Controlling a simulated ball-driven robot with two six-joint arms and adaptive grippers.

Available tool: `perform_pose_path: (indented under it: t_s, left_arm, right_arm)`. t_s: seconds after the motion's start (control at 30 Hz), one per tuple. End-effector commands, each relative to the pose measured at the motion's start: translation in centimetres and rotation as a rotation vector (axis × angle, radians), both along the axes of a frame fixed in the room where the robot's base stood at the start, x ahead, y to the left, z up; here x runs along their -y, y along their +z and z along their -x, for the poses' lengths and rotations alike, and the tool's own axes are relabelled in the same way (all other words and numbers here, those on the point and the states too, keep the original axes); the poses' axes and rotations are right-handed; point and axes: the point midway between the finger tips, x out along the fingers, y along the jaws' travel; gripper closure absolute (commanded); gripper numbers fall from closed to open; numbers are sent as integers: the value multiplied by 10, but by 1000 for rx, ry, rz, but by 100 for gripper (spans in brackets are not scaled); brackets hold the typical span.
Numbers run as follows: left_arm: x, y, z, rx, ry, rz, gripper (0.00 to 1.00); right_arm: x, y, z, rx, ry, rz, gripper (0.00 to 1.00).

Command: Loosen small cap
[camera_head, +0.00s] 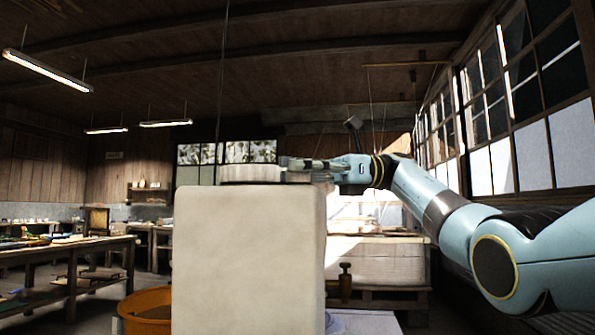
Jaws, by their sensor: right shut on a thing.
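A large pale plaster mould (249,260) fills the middle of the view, close to me. A low round cap (249,174) sits on its top, paler and narrower than the block. My right gripper (290,168) reaches in from the right at the height of the cap, lying level over the mould's top right edge. Its fingertips meet the cap's right side, and it is shut on the cap. The far side of the cap and the exact finger contact are hidden. My left gripper is not in view.
A thin line (221,80) runs down from the ceiling behind the mould. An orange tub (133,316) stands at lower left. A workbench (65,245) with tools is on the left. Pale stacked blocks (385,262) stand behind on the right, by the windows.

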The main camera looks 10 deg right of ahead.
Motion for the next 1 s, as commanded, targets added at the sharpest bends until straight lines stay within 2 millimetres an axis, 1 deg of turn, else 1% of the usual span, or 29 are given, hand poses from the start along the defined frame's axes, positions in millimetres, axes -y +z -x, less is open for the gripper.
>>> perform_pose_path:
  t_s: [0.07, 0.1, 0.27, 0.3, 0.53, 0.63, 0.77, 0.9, 1.0]
  left_arm:
    - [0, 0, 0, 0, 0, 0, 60]
    - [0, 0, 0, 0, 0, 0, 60]
    - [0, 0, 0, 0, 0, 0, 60]
    - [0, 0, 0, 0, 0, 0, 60]
    - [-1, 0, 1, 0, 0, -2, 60]
    - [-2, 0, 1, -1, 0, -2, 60]
    - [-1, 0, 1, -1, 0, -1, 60]
    - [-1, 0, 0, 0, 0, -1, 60]
    - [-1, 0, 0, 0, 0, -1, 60]
  right_arm:
    - [1, -1, 0, -3, -2, 2, 96]
    - [1, -1, 0, -3, -2, 2, 60]
    - [1, -1, 0, -2, -2, 1, 40]
    - [0, -1, 0, -2, -2, 1, 37]
    - [1, 0, 0, -1, -2, 0, 37]
    - [7, 0, -1, -1, -3, 1, 37]
    - [28, 0, -4, -2, -4, 0, 37]
    - [54, 1, -8, -3, -5, -1, 37]
    - [65, 0, -9, -3, -3, 1, 37]
